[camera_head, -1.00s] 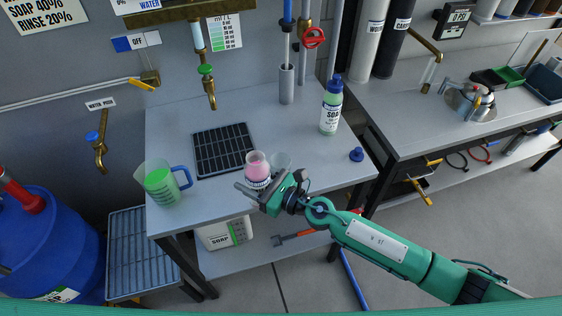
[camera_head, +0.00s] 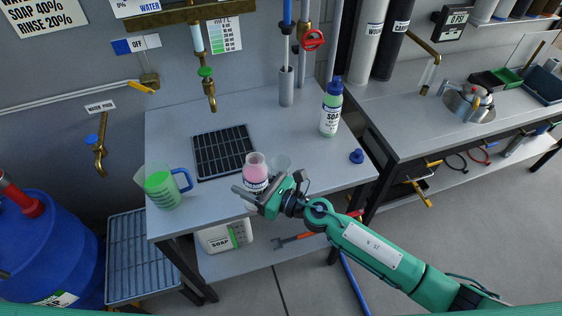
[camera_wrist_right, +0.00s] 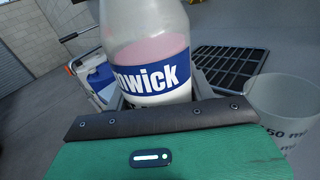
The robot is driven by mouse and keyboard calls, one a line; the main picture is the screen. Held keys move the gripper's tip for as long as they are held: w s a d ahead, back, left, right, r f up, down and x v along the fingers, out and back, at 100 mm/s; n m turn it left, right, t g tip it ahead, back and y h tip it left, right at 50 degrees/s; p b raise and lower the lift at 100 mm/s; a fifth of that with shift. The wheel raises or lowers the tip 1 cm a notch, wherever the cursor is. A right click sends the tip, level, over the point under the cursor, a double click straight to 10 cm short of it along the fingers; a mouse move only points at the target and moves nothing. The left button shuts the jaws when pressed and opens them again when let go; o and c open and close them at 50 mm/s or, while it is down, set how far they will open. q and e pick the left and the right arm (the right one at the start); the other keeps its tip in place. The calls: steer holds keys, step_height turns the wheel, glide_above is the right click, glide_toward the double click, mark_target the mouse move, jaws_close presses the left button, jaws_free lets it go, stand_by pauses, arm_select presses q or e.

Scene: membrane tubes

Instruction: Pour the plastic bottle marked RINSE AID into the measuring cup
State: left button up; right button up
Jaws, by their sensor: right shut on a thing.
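My right gripper (camera_head: 257,198) is shut on a plastic bottle (camera_head: 256,170) near the front of the table. The bottle is clear, with pink liquid and a blue label. It stands about upright, its mouth open. A small clear cup (camera_head: 283,162) is just behind and right of the bottle. In the right wrist view this cup (camera_wrist_right: 284,105) has "50 ml" on its side and looks empty. My left gripper is not in view.
A jug of green liquid with a blue handle (camera_head: 160,187) stands at the left. A black grate (camera_head: 223,150) lies behind the bottle. A green SOAP bottle (camera_head: 331,110) and a blue cap (camera_head: 356,156) are at the right. A brass tap (camera_head: 210,92) hangs above.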

steer(key=m, duration=0.3)
steer(key=shift+w+r, duration=0.1)
steer(key=shift+r, duration=0.15)
steer(key=m, duration=0.2)
steer(key=m+t, duration=0.1)
steer(key=shift+w+d+f+b, duration=0.2)
steer(key=shift+w+d+b, duration=0.05)
steer(key=shift+w+b, duration=0.1)
steer(key=m, duration=0.2)
steer(key=shift+s+a+f+m, duration=0.1)
steer(key=shift+s+f+m, duration=0.1)
steer(key=shift+f+m, duration=0.1)
steer(key=shift+s+a+f+m+t, duration=0.2)
steer(key=shift+s+f+m+t, duration=0.1)
steer(key=shift+m, duration=0.6)
steer(key=shift+r, duration=0.25)
steer(key=shift+s+r+m+p, duration=0.1)
steer(key=shift+m+p, duration=0.25)
steer(key=shift+m, duration=0.15)
steer(key=shift+a+r+m+p, duration=0.2)
steer(key=shift+m+p, duration=0.15)
steer(key=shift+m, duration=0.15)
steer(key=shift+s+r+m+t+p, duration=0.1)
steer(key=shift+r+m+t+p, duration=0.3)
steer(key=shift+r+m+p, duration=0.65)
